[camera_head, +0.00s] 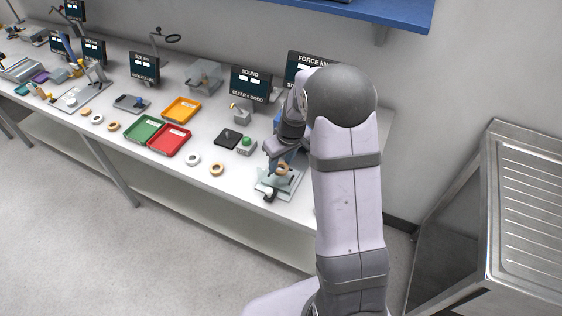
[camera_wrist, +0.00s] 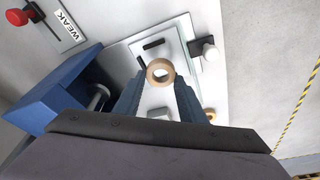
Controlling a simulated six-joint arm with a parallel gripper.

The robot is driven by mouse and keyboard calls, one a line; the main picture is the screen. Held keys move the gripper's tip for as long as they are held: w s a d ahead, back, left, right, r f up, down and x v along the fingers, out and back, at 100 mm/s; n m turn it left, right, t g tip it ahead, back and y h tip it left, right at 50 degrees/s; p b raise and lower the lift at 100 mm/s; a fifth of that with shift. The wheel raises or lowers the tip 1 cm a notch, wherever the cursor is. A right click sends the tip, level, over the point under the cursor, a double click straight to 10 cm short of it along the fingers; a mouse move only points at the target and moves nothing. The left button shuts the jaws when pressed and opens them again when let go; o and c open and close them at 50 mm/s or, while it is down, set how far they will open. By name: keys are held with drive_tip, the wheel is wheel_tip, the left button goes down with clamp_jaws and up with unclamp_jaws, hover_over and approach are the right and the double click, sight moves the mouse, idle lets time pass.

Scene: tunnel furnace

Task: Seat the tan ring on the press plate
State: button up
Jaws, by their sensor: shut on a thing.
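A tan ring (camera_wrist: 161,72) is between the tips of my gripper (camera_wrist: 158,84) in the wrist view, and the jaws are shut on it. In the head view this ring (camera_head: 283,169) shows just below my gripper (camera_head: 284,163), over the press area. The pale press plate (camera_wrist: 176,42), with dark slots, lies beyond and under the ring in the wrist view. In the head view the plate (camera_head: 266,189) is partly hidden by my gripper and arm. I cannot tell whether the ring touches the plate.
A blue press body (camera_wrist: 58,92) with a metal ram (camera_wrist: 98,96) stands close on the left in the wrist view. A black-and-white knob (camera_wrist: 208,51) is at the plate's right. Another tan ring (camera_head: 216,169) and a white ring (camera_head: 192,158) lie near the red tray (camera_head: 169,139).

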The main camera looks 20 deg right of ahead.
drive_tip(key=shift+f, duration=0.15)
drive_tip(key=shift+f+b, duration=1.05)
drive_tip(key=shift+f, duration=0.05)
drive_tip(key=shift+f+b, duration=0.35)
drive_tip(key=shift+f, duration=0.05)
drive_tip(key=o, duration=0.9)
drive_tip(key=shift+s+f, duration=0.1)
